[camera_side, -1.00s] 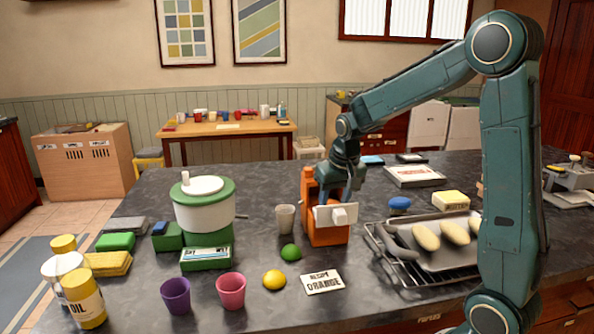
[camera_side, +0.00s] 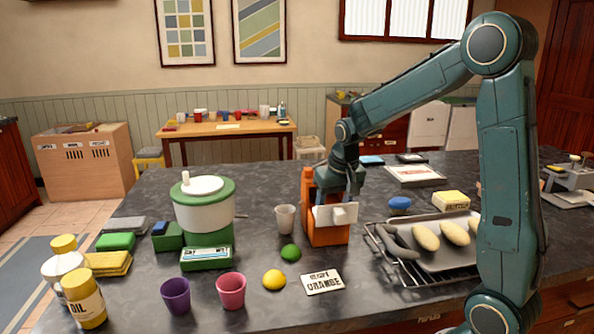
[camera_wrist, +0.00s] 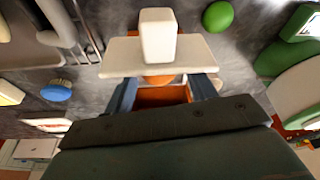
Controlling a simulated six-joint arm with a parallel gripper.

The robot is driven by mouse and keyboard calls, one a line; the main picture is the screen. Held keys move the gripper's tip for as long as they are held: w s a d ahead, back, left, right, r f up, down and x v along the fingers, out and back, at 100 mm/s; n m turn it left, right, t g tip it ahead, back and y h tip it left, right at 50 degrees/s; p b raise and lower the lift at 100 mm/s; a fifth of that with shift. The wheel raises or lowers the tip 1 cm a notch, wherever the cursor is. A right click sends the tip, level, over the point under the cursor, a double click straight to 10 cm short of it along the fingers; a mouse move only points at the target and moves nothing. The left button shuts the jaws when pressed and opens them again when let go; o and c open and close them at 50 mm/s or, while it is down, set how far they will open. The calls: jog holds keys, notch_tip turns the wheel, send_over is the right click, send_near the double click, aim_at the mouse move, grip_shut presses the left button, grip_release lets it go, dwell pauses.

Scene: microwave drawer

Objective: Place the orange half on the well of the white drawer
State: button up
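The white drawer (camera_side: 336,215) sticks out of the front of an orange appliance (camera_side: 327,236), with a block-shaped white handle. In the wrist view the white drawer (camera_wrist: 112,58) and its handle lie just beyond my fingers. A small rounded orange piece, which looks like the orange half (camera_wrist: 158,80), shows between the fingers at the drawer's near edge; most of it is hidden. My gripper (camera_wrist: 162,90) has its two blue fingers wide apart, with gaps beside the orange piece. In the side view my gripper (camera_side: 336,192) is low over the drawer, its fingertips partly hidden.
A cup (camera_side: 285,219) and a green lime (camera_side: 290,252) stand left of the appliance. A yellow lemon (camera_side: 274,280) and a recipe card (camera_side: 322,284) lie in front. A tray (camera_side: 437,261) with several loaves is at the right. A white-and-green pot (camera_side: 203,212) stands farther left.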

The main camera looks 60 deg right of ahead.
jog(key=shift+o, duration=0.3)
jog(key=shift+s, duration=0.15)
jog(key=shift+r, duration=0.5)
jog(key=v, duration=1.2)
jog(key=shift+d+r, duration=0.1)
jog(key=s+a+f+n+t+y, duration=0.1)
jog(key=s+a+f+n+t, duration=0.2)
jog(key=s+a, duration=1.1)
jog(key=s+n, duration=0.2)
jog(key=n, duration=0.1)
jog(key=shift+s+a+f+n+y, duration=0.25)
jog(key=shift+s+a+n+y, duration=0.05)
jog(key=shift+s+y, duration=0.1)
